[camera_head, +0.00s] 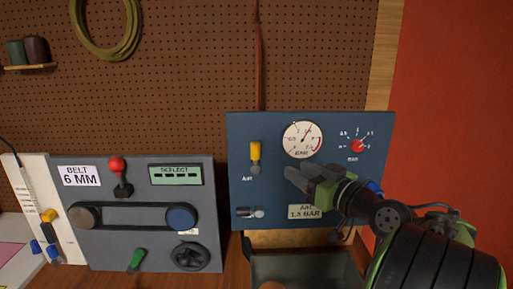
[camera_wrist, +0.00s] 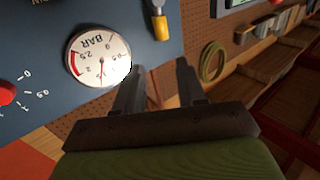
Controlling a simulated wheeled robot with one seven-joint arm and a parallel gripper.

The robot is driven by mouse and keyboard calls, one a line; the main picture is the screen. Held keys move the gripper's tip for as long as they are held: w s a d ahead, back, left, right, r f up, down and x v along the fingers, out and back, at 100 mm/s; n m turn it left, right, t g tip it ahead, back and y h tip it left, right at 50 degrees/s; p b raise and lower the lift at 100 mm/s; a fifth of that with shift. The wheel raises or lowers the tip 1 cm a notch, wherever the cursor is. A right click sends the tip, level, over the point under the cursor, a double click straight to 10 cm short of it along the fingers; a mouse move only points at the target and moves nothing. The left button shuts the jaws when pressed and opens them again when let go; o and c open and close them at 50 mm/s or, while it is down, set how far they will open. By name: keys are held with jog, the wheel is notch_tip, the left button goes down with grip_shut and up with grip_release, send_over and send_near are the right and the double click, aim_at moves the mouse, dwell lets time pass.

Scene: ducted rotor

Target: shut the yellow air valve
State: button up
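The yellow air valve (camera_head: 255,152) is on the upper left of the blue panel (camera_head: 240,200), above a small "AIR" label. Its yellow lever stands upright, with a grey metal end below. In the wrist view the yellow valve (camera_wrist: 161,27) shows at the top, beyond my fingers. My gripper (camera_head: 293,177) is in front of the panel, to the right of and below the valve and apart from it. In the wrist view my gripper (camera_wrist: 161,66) has its two fingers spread, with nothing between them.
A round pressure gauge (camera_head: 303,139) sits right of the valve, with a red knob (camera_head: 358,146) beyond it. A grey-ended fitting (camera_head: 250,212) lies horizontal below the valve. A belt panel (camera_head: 130,240) with a red-balled lever (camera_head: 117,165) stands left. A grey tray (camera_head: 300,268) is below.

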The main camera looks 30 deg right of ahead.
aim_at(258, 148)
jog(key=w+p, duration=0.2)
jog(key=w, duration=0.3)
jog(key=w+p, duration=0.2)
jog(key=w, duration=0.3)
jog(key=w+a+p, duration=0.1)
jog(key=w+p, duration=0.1)
jog(key=w, duration=0.4)
jog(key=shift+r, duration=0.1)
jog(key=shift+s, duration=0.1)
grip_shut()
